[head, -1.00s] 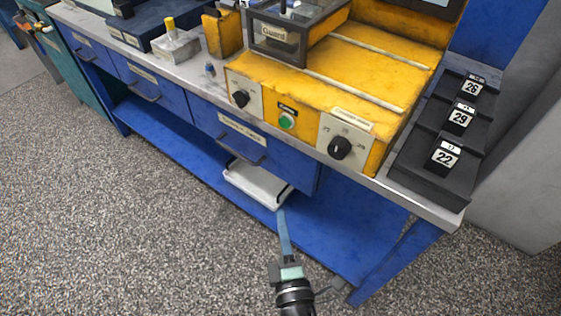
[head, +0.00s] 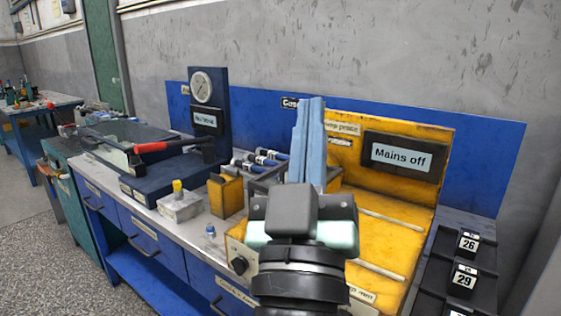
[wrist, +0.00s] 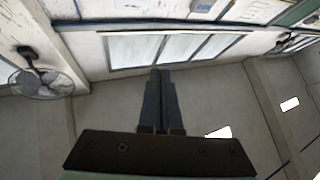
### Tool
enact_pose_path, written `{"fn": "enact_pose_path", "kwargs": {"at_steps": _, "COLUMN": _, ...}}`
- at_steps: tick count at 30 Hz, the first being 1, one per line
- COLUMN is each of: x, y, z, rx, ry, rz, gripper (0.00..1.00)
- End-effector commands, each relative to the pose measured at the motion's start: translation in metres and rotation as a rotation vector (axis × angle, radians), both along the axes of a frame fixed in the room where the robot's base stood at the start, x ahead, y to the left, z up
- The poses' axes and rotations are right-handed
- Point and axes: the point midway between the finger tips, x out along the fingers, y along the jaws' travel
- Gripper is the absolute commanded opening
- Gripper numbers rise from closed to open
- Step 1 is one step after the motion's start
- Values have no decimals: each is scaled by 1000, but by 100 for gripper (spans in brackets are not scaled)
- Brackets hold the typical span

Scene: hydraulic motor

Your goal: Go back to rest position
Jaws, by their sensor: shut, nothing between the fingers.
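My gripper (head: 310,104) stands upright in the middle of the head view, in front of the yellow bench unit. Its two long blue-grey fingers point up and lie together with nothing between them. In the wrist view the closed fingers (wrist: 160,75) point toward a wall and ceiling with windows, clear of any object. My wrist and gripper body hide part of the yellow unit (head: 380,225), including some of its front controls.
A blue workbench (head: 155,255) carries a gauge stand (head: 207,100), a red-handled tool (head: 160,147), a small grey block with a yellow knob (head: 180,205) and black numbered trays (head: 455,260) at right. A "Mains off" panel (head: 402,157) is behind. A fan (wrist: 40,78) shows in the wrist view.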

Motion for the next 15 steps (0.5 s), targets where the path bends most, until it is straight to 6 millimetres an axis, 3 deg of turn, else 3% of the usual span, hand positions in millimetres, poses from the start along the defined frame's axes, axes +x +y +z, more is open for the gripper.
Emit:
{"fn": "enact_pose_path", "kwargs": {"at_steps": 1, "x": -18, "y": 5, "z": 31, "rx": 51, "ry": -56, "rz": 61, "gripper": 0}}
{"fn": "enact_pose_path", "kwargs": {"at_steps": 7, "x": -91, "y": 31, "z": 111, "rx": 193, "ry": -198, "rz": 335, "gripper": 0}}
{"fn": "enact_pose_path", "kwargs": {"at_steps": 9, "x": -81, "y": 29, "z": 133, "rx": 191, "ry": -173, "rz": 318, "gripper": 0}}
{"fn": "enact_pose_path", "kwargs": {"at_steps": 15, "x": -80, "y": 29, "z": 185, "rx": 190, "ry": -172, "rz": 314, "gripper": 0}}
